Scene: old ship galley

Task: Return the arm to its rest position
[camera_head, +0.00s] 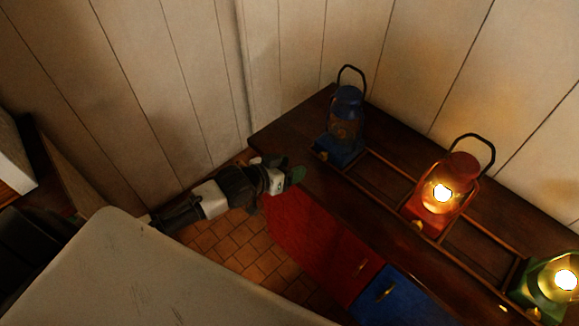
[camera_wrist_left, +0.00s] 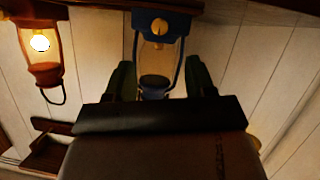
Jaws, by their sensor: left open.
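My left arm comes in from the left in the head view, over the tiled floor. My left gripper (camera_head: 292,176) is at the left front edge of the dark wooden counter (camera_head: 318,190), open and with nothing held. The blue lantern (camera_head: 346,112) stands unlit at the counter's far left end, beyond the gripper and apart from it. In the left wrist view the picture is upside down; the blue lantern (camera_wrist_left: 162,28) appears between and beyond the two green fingers. My right gripper is not in view.
A lit red lantern (camera_head: 449,196) and a lit green lantern (camera_head: 552,289) stand further right on the counter, along a low wooden rail. Red (camera_head: 318,240) and blue (camera_head: 398,298) cabinet fronts are below. The plank wall is close behind. A pale surface (camera_head: 160,275) fills the lower left.

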